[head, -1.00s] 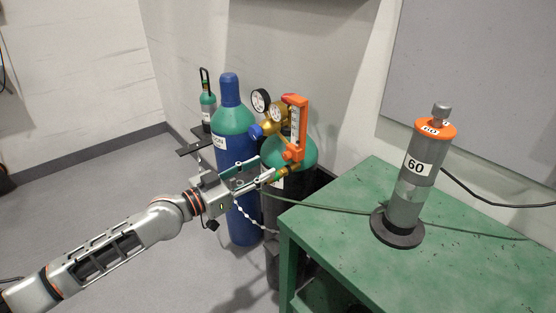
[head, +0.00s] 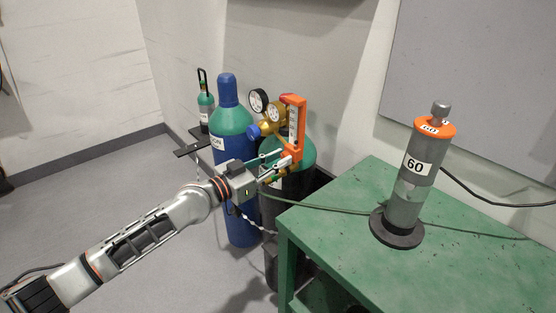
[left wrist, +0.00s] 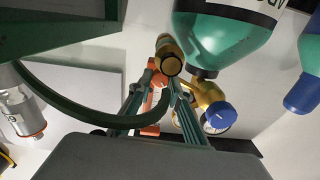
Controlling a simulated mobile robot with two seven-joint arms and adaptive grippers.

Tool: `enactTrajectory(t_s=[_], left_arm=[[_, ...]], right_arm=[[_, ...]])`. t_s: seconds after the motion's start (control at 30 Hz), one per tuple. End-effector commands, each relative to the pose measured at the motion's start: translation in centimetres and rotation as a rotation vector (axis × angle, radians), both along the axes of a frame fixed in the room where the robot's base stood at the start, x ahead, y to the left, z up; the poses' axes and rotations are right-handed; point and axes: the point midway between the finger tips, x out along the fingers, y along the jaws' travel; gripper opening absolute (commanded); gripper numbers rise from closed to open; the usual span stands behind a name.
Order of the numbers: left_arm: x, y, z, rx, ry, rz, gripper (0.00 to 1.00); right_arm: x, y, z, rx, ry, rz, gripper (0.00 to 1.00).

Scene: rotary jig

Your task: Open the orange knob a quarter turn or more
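The orange knob (head: 292,153) is at the foot of the orange flowmeter (head: 299,128), beside the brass regulator on a green-topped cylinder. My left gripper (head: 287,155) reaches it from the lower left and partly hides it. In the left wrist view, the two fingers of my left gripper (left wrist: 161,77) are apart at the tips, with orange (left wrist: 157,77) showing between them. I cannot tell whether they touch the knob. A brass fitting (left wrist: 169,55) with a dark green hose lies just beyond the tips. My right gripper is in neither view.
The regulator gauges (head: 258,100) sit close above the gripper. A blue-and-green cylinder (head: 238,190) stands just behind my left arm. A green table (head: 350,235) at the right bears a grey cylinder marked 60 (head: 405,195). The hose (left wrist: 75,115) crosses in front of the fingers.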

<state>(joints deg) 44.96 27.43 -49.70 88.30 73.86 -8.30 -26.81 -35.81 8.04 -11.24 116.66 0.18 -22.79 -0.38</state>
Motion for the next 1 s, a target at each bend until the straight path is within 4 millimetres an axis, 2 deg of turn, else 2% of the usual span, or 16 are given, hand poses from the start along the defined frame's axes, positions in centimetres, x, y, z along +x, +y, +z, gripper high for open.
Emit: enactTrajectory(t_s=[0.43, 1.0], left_arm=[[-0.01, 0.02, -0.04, -0.038, 0.038, 0.0, 0.0], [0.02, 0.07, -0.04, -0.317, 0.317, 0.0, 0.0]], right_arm=[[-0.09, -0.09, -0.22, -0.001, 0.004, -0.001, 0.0], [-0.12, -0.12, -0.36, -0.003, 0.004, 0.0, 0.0]])
